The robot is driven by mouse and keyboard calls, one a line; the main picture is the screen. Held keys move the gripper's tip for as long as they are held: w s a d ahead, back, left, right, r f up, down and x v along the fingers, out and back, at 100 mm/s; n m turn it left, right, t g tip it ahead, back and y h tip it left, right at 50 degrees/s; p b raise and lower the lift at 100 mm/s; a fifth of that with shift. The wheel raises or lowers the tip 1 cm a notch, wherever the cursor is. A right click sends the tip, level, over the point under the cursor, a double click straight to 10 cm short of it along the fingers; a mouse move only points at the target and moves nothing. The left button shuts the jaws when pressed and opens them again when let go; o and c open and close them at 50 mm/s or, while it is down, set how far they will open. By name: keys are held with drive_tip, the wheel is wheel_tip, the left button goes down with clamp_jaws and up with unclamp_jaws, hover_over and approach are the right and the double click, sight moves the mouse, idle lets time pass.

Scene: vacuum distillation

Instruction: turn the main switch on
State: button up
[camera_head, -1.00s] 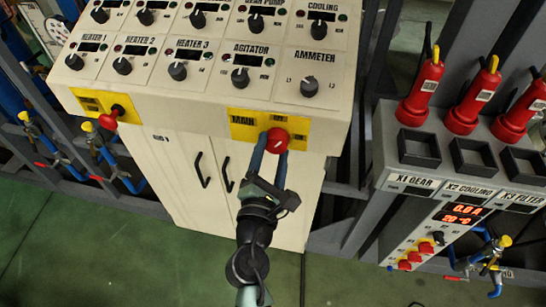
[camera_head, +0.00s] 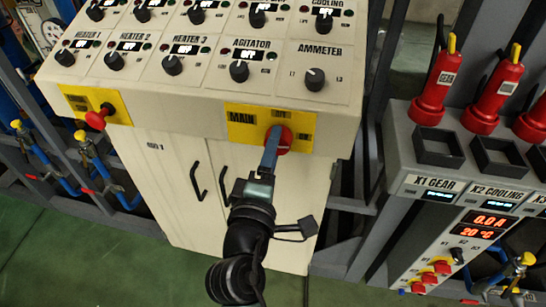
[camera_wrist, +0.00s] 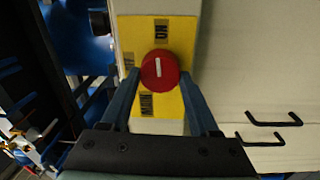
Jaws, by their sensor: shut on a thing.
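The main switch is a round red knob (camera_head: 286,140) on a yellow plate (camera_head: 302,130) marked MAIN, on the front of the cream control cabinet. My gripper (camera_head: 272,146) is shut on the knob from the front, its blue fingers turned nearly edge-on in the head view and hiding part of it. In the wrist view the knob (camera_wrist: 160,68) sits between the two fingertips (camera_wrist: 159,76). Its white mark lines up with the ON label (camera_wrist: 161,32). The small displays on the panel (camera_head: 247,56) are lit, several reading OFF.
A red push button (camera_head: 97,118) on another yellow plate is at the left of the cabinet front. Black door handles (camera_head: 196,181) lie below. At the right is a grey unit with red plugs (camera_head: 482,98) and lit readouts (camera_head: 489,221).

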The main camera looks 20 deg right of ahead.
drive_tip(key=shift+m+b, duration=0.35)
drive_tip(key=shift+m, duration=0.35)
drive_tip(key=o, duration=1.4)
drive_tip(key=shift+s, duration=0.1)
drive_tip(key=b+v, duration=0.3)
drive_tip(key=v, duration=1)
drive_tip(key=shift+f, duration=0.1)
